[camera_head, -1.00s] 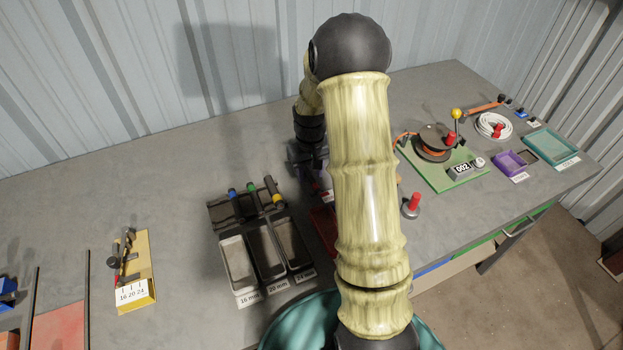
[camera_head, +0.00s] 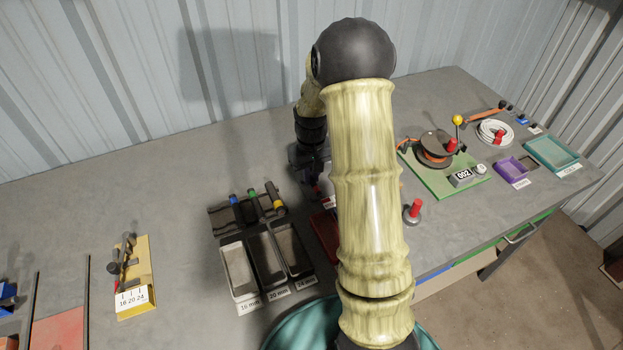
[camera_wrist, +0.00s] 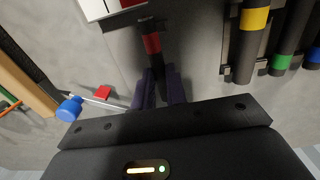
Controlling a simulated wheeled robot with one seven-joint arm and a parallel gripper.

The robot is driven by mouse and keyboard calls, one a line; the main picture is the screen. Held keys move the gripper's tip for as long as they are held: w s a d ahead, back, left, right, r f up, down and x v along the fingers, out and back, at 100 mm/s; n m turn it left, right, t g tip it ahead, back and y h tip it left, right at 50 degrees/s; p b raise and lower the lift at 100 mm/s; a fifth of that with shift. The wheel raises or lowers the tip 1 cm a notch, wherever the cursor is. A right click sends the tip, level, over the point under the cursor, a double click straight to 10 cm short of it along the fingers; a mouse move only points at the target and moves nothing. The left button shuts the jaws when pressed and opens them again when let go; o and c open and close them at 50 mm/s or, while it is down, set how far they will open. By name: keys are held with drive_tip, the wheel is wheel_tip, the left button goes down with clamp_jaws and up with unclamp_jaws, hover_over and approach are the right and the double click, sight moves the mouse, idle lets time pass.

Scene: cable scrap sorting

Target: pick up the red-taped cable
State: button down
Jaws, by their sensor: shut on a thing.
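The red-taped cable (camera_wrist: 152,43) is a dark piece with a red band, seen at the top middle of the wrist view. My gripper (camera_wrist: 160,88) is shut on it, with a finger on either side of its near end. Its far end reaches a dark crosspiece near a white label. In the head view my gripper (camera_head: 311,172) is low over the bench, partly hidden by my arm, just right of the other banded cables. I cannot tell whether the cable is clear of its support.
Cables with yellow (camera_head: 275,202), green (camera_head: 253,195) and blue (camera_head: 234,201) bands lie on a rack to the left. Labelled trays (camera_head: 239,270) stand before it. A red tray (camera_head: 323,228) is partly behind my arm. A reel on a green board (camera_head: 418,168) stands right.

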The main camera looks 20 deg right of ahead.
sight(312, 179)
wheel_tip(312, 179, up, 9)
drive_tip(key=shift+f, duration=0.15)
drive_tip(key=shift+s, duration=0.1)
idle(0.6)
